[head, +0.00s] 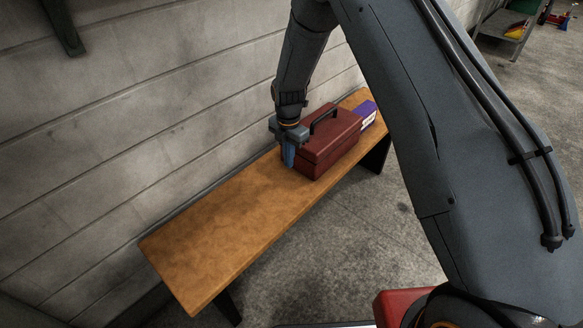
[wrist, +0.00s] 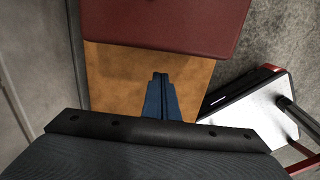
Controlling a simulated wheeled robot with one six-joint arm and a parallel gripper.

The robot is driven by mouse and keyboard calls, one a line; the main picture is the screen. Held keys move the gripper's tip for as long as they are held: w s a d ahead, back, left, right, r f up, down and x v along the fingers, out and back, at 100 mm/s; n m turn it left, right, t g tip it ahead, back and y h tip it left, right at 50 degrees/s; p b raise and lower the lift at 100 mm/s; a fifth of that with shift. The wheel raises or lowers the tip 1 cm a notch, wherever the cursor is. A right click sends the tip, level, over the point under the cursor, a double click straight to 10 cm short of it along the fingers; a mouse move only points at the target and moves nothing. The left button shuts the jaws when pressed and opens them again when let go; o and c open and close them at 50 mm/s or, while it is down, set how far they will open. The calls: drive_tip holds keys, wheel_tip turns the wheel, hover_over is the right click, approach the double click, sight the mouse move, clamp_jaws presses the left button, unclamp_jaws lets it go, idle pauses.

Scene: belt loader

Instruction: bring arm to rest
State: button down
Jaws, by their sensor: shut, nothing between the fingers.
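My gripper (head: 288,157) points down over the wooden bench, close beside the left end of a dark red toolbox (head: 328,148). In the wrist view its blue fingers (wrist: 160,80) are together with nothing between them, and the bench top shows beneath. The toolbox also fills the top of the wrist view (wrist: 165,22), just beyond the fingertips. Whether the fingers touch the toolbox I cannot tell. My arm comes down from the top of the head view and hides part of the floor.
The bench (head: 215,235) runs along a grey block wall (head: 130,120); its left half is bare. A purple and white box (head: 368,114) stands behind the toolbox. A metal shelf (head: 503,28) with coloured items is far off at the top right. The concrete floor (head: 335,240) before the bench is clear.

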drive_tip(key=s+d+r+m+p, duration=0.2)
drive_tip(key=s+d+r+m, duration=0.15)
drive_tip(key=r, duration=0.35)
drive_tip(key=s+d+r+m+p, duration=0.25)
drive_tip(key=s+r+m, duration=0.25)
drive_tip(key=r, duration=0.3)
drive_tip(key=s+d+r+m+p, duration=0.2)
drive_tip(key=s+d+r+m, duration=0.2)
drive_tip(key=r, duration=0.3)
drive_tip(key=s+d+r+m+p, duration=0.2)
drive_tip(key=s+r+m, duration=0.3)
drive_tip(key=s, duration=0.5)
drive_tip(key=s+d+r+m+p, duration=0.3)
drive_tip(key=s+d+r+m, duration=0.2)
drive_tip(key=s+m, duration=0.4)
drive_tip(key=s+r, duration=0.1)
drive_tip(key=s, duration=0.1)
drive_tip(key=shift+s+d+r+m, duration=0.25)
drive_tip(key=shift+s+r+m, duration=0.05)
drive_tip(key=shift+m, duration=0.05)
